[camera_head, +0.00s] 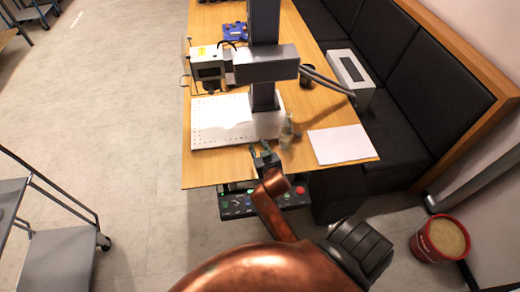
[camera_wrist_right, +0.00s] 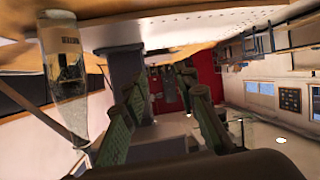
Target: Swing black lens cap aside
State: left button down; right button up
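The laser marker (camera_head: 265,66) stands on the table, with its grey column and an arm that carries the pale marking head (camera_head: 209,69) out to the left. A small dark part (camera_head: 208,90) shows under the head; I cannot tell for sure that it is the black lens cap. My right gripper (camera_head: 259,149) is near the table's front edge, in front of the white base plate (camera_head: 212,133), and well short of the head. In the right wrist view its greenish fingers (camera_wrist_right: 165,95) stand apart with nothing held between them. My left gripper is out of view.
A clear bottle (camera_head: 286,132) stands close to the right gripper; it also shows in the wrist view (camera_wrist_right: 64,75). A white sheet (camera_head: 342,144) lies at the right. A control panel (camera_head: 265,201) sits below the table edge.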

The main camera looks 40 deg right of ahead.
jog(key=shift+s+f, duration=0.25)
jog(key=shift+s, duration=0.15)
